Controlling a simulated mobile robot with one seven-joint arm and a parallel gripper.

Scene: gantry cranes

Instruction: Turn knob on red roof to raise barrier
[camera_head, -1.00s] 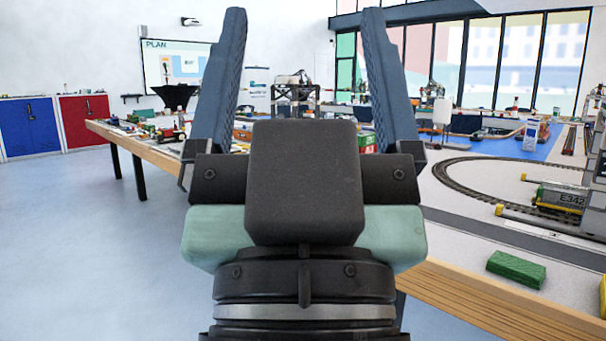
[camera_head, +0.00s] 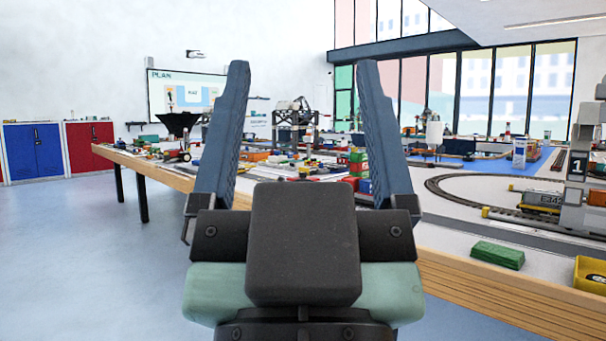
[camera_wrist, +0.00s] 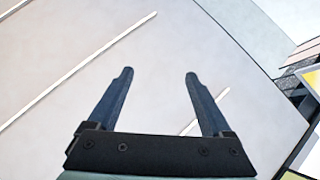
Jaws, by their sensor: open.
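My gripper (camera_head: 303,70) is open and empty, with its two blue fingers pointing up in the head view. In the wrist view, the open fingers (camera_wrist: 158,75) show against a pale surface with white strips, with nothing between them. I cannot make out a red roof, a knob or a barrier in either view. The gripper hides part of the long table's middle.
A long wooden-edged table (camera_head: 480,290) runs from front right to back left. It bears a curved track (camera_head: 440,185), a green block (camera_head: 497,254), a yellow box (camera_head: 590,275) and stacked coloured bricks (camera_head: 357,160). Open blue floor (camera_head: 80,240) lies at left.

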